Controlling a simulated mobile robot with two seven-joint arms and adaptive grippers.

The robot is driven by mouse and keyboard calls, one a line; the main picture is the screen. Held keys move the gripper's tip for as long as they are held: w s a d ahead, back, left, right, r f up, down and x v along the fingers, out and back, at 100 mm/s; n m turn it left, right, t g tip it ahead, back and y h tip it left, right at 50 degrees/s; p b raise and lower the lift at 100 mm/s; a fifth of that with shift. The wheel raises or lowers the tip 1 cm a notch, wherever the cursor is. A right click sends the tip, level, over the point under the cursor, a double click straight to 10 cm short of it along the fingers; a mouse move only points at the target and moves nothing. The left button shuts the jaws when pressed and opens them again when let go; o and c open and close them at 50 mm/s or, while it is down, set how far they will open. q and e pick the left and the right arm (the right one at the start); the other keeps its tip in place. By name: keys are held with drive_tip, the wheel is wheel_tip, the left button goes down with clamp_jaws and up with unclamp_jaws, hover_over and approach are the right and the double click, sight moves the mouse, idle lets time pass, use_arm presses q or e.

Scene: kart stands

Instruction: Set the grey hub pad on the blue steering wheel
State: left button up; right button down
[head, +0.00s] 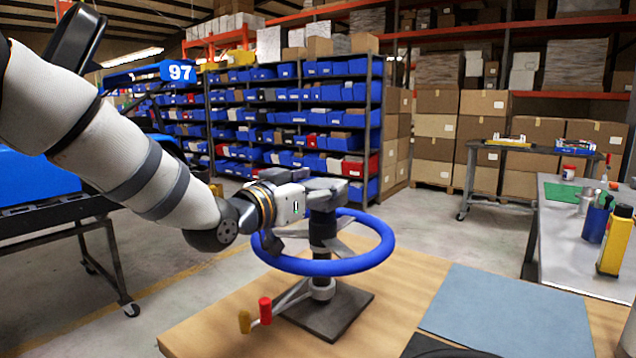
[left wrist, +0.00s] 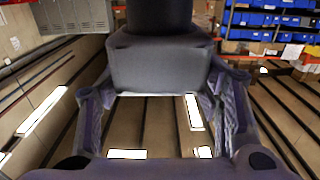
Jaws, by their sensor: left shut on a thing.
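The blue steering wheel (head: 340,266) lies level on a stand with a dark base plate (head: 335,312) on the wooden table. The grey hub pad (head: 326,186) is above the wheel's middle, held in my left gripper (head: 304,200). In the left wrist view, both fingers of the left gripper (left wrist: 160,82) flank the pad (left wrist: 160,62). A dark cylinder joins the pad's underside and reaches down to the wheel's centre. I cannot tell whether it belongs to the pad or the stand, or whether the pad touches the wheel. My right gripper is not in view.
A red and a yellow lever (head: 265,310) stick out of the stand at front left. A blue-grey mat (head: 510,312) lies on the table to the right. A metal bench (head: 568,240) with bottles and tools stands farther right. Shelves with blue bins are behind.

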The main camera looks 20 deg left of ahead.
use_arm(q)
drive_tip(key=shift+f, duration=0.3)
drive_tip(key=o, duration=0.9)
drive_tip(key=shift+v, duration=5.6)
